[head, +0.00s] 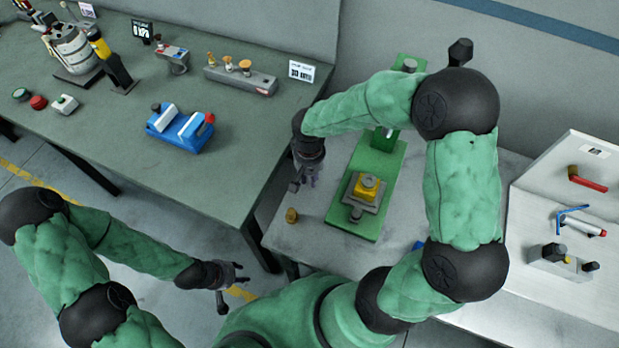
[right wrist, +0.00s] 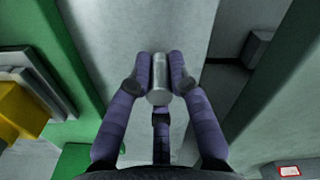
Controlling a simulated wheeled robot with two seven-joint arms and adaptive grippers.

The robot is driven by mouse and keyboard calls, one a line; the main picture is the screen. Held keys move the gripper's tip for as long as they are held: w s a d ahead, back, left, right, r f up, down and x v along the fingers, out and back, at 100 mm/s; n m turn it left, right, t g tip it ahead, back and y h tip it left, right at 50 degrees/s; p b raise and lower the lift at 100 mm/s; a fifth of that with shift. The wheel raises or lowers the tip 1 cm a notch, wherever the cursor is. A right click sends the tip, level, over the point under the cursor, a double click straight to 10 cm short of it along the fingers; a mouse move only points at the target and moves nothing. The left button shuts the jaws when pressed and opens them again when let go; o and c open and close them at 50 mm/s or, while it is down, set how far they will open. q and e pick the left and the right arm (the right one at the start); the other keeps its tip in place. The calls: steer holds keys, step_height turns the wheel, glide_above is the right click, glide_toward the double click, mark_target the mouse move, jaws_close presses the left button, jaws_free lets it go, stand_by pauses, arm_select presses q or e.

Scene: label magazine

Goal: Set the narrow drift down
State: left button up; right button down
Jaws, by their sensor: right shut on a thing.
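My right gripper (head: 308,172) hangs over the left part of the grey table, beside the green press. In the right wrist view, the right gripper (right wrist: 158,84) is shut on a short grey metal cylinder, the narrow drift (right wrist: 159,76), with fingers on both sides of it. Its far end is not clear, and I cannot tell how high it is above the table. My left gripper (head: 232,280) is empty, with fingers apart, over the floor in front of the tables.
The green press (head: 372,218) carries a yellow block (head: 367,187) on a grey fixture. A small brass piece (head: 291,215) stands on the grey table (head: 312,232) near its left edge. The green bench (head: 232,150) at left holds a blue fixture (head: 180,130) and a grey rack (head: 240,78).

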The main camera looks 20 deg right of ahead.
steer(key=shift+f, duration=0.25)
steer(key=shift+f, duration=0.15)
steer(key=c, duration=1.1)
jaws_free()
steer(key=shift+c, duration=0.2)
steer(key=shift+r, duration=0.2)
step_height(320, 180, up, 12)
steer(key=p, duration=0.3)
